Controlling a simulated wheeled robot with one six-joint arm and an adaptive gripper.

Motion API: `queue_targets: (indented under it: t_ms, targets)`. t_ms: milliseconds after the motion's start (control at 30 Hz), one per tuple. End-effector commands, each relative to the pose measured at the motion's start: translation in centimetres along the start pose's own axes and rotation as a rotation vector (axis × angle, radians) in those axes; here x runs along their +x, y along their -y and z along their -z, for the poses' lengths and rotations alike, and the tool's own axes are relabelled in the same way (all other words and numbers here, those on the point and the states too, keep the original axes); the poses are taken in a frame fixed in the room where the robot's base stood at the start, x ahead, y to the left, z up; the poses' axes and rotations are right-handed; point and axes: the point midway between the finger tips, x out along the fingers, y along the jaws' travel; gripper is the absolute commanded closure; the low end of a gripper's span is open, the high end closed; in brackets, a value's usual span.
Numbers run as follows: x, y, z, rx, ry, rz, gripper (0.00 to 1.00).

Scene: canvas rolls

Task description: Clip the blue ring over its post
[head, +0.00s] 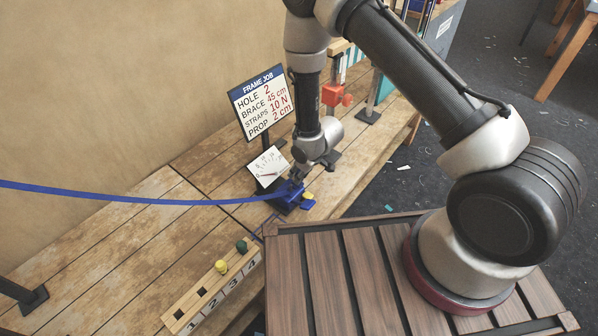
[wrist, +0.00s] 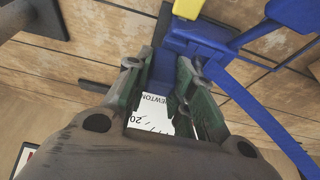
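A long blue strap (head: 140,198) comes in from the left and ends in a blue piece (head: 281,196) at the foot of a dial gauge (head: 268,168). My gripper (head: 298,181) points down at this end, beside the gauge. In the wrist view, a blue block (wrist: 163,72) fills the space between my two green-padded fingers (wrist: 160,78), which close on its sides. The strap shows right of the fingers (wrist: 262,115). A yellow part (wrist: 187,9) adjoins the blue body. I cannot make out the ring's opening or its post.
A sign (head: 262,100) stands behind the gauge. A numbered rack (head: 212,290) with yellow and green pegs sits at the front edge of the wooden bench. A slatted dark top (head: 345,280) lies right of it. Red and grey stands (head: 334,95) are behind my arm.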

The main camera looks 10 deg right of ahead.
Motion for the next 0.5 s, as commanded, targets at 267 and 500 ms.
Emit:
queue_targets:
  t_ms: [267,500]
  targets:
    - [-0.02,0.00,0.00,0.000,0.000,0.000,0.51]
    - [-0.60,0.00,0.01,0.000,0.000,0.000,0.51]
